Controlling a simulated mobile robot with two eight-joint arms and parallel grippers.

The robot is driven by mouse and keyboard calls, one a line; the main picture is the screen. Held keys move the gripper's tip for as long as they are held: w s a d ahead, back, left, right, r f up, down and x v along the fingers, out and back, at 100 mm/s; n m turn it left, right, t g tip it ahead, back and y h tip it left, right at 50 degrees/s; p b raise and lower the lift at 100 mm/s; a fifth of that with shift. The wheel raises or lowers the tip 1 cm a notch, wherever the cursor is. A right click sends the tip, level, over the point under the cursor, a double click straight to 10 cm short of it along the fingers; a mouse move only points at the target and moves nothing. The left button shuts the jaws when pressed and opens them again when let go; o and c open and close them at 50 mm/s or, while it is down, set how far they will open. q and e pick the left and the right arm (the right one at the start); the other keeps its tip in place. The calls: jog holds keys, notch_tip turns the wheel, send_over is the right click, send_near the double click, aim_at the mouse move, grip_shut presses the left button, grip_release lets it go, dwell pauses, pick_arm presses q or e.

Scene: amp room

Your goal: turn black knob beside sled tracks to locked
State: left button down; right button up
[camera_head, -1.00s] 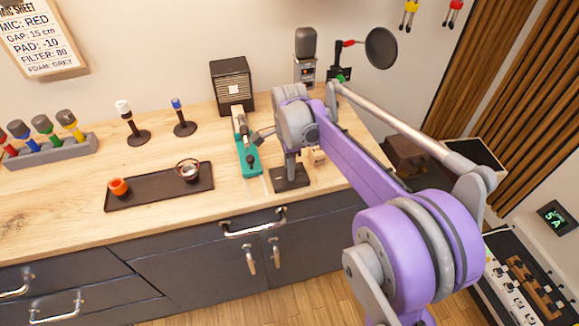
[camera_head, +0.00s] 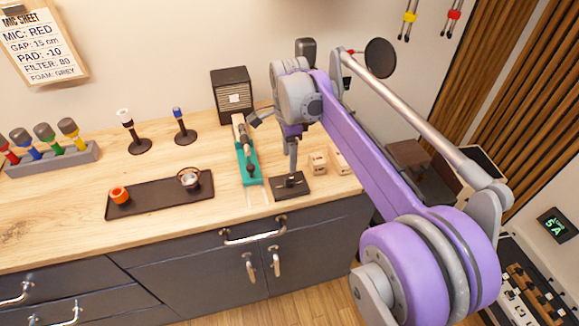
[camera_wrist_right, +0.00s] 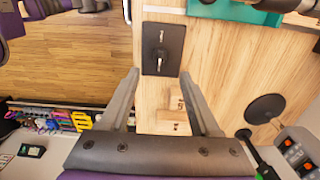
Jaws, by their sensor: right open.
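The black knob (camera_wrist_right: 161,56) stands on a dark square plate (camera_wrist_right: 150,67) with small pale marks above and below it. In the wrist view the knob lies along the picture's vertical. In the head view the plate (camera_head: 280,192) lies near the counter's front edge, right of the teal sled (camera_head: 250,176) and its pale tracks (camera_head: 265,196). My right gripper (camera_wrist_right: 159,73) is open and empty, its fingers spread apart above the plate. In the head view it (camera_head: 292,160) points down over the plate, partly hidden by its own arm. My left gripper is not seen.
Two small wooden blocks (camera_head: 318,164) lie right of the plate. A black box (camera_head: 232,90) stands behind the sled. A round black filter (camera_head: 380,57) rises at the back.

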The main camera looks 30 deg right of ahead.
notch_tip(320, 180, up, 3)
jog(key=shift+f, duration=0.2)
dwell(0.4)
jog(key=s+a+f+n+t, duration=0.2)
jog(key=s+a+f+n, duration=0.3)
jog(key=s+n, duration=0.5)
jog(key=s+a+f+n+t, duration=0.3)
jog(key=s+a+f+n, duration=0.2)
jog(key=s+f+n, duration=0.4)
jog(key=shift+s+a+n+p, duration=0.2)
jog(key=shift+s+n+p, duration=0.15)
jog(key=shift+s+n, duration=0.65)
